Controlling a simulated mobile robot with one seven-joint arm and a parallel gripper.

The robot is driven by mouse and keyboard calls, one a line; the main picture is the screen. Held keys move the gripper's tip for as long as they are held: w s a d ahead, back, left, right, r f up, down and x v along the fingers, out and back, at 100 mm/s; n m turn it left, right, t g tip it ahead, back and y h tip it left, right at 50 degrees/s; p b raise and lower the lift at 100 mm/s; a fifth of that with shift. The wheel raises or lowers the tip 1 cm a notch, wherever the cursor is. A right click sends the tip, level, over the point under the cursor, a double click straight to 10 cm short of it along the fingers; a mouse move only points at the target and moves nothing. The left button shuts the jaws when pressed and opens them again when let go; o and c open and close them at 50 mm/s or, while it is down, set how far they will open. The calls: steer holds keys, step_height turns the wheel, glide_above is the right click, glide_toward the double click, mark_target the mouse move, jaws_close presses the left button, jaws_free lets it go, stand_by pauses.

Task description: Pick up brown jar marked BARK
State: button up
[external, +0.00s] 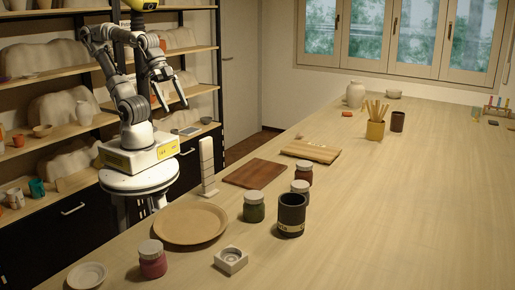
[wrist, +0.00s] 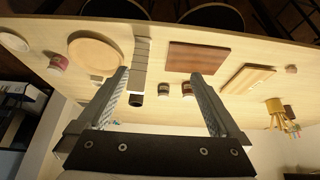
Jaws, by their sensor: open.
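A brown-red jar with a pale lid (external: 304,173) stands on the table just beyond a grey-lidded jar (external: 300,188); its label is too small to read. In the wrist view a brownish jar (wrist: 188,89), apparently the same one, shows between the finger lines beside another small jar (wrist: 163,89). My gripper (external: 169,99) is raised at the left side of the table, well away from the jars. Its fingers are apart and empty, and they frame the middle of the wrist view (wrist: 163,85).
A green jar (external: 254,208), a dark cup (external: 291,217) and a pink-red jar (external: 152,261) stand nearer the external camera.

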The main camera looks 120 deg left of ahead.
mark_target(306, 164)
stand_by(0.4)
steer(key=w+a+f+m+g+y, duration=0.1)
steer(key=w+a+f+m+y, duration=0.1)
steer(key=w+a+m+y, duration=0.5)
steer(key=w+a+f+m+g+y, duration=0.1)
steer(key=w+a+f+m, duration=0.3)
steer(key=w, duration=0.8)
steer(key=w+f+m+t+y+b, duration=0.1)
steer(key=w+f+m+t, duration=0.3)
steer(key=w+m, duration=0.45)
steer(key=w+f+m+t+y, duration=0.1)
steer(key=w+f+m, duration=0.55)
steer(key=w, duration=0.35)
steer(key=p+x, duration=0.1)
steer(key=x, duration=1)
steer(key=shift+c, duration=0.2)
steer(key=shift+r, duration=0.1)
jaws_close()
